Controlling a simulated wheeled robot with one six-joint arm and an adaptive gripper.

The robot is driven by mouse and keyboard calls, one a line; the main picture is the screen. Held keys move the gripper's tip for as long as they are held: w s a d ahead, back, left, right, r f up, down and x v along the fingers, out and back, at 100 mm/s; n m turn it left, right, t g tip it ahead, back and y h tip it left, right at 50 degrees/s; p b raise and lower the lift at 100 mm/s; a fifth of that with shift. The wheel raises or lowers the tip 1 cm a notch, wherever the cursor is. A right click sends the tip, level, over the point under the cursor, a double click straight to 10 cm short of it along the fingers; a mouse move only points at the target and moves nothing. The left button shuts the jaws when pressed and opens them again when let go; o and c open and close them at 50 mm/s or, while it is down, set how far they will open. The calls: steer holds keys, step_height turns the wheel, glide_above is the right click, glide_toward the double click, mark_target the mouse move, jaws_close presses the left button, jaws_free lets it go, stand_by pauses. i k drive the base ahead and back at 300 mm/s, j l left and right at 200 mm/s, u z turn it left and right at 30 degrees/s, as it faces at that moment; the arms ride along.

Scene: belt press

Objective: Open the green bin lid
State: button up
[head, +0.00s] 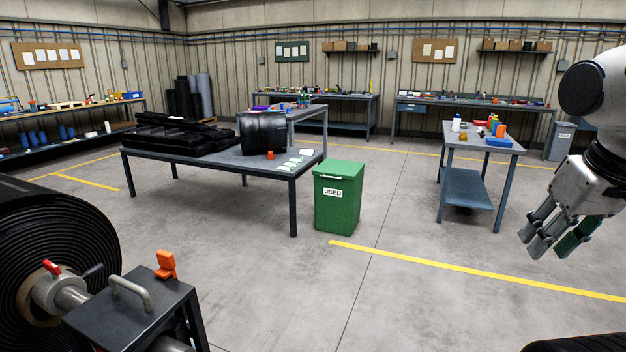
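The green bin (337,208) stands upright on the floor in the middle of the head view, beside the right end of a dark table. It has a white label (333,192) reading "USED" on its front. Its green lid (340,169) lies flat and shut on top. My gripper (550,240) hangs at the right edge of the view, fingers pointing down and left, well apart from the bin. A dark green piece shows at its fingers; I cannot tell whether it is part of the gripper or held.
A dark table (228,165) with black belt pieces stands left of the bin. A small blue-grey table (483,140) stands to the right. A large black roll (50,250) and a metal stand (135,310) fill the lower left. The floor in front of the bin is clear.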

mark_target(338, 170)
steer(key=i+u, duration=0.2)
steer(key=i, duration=3.2)
steer(key=i+l+u, duration=0.2)
steer(key=i, duration=0.75)
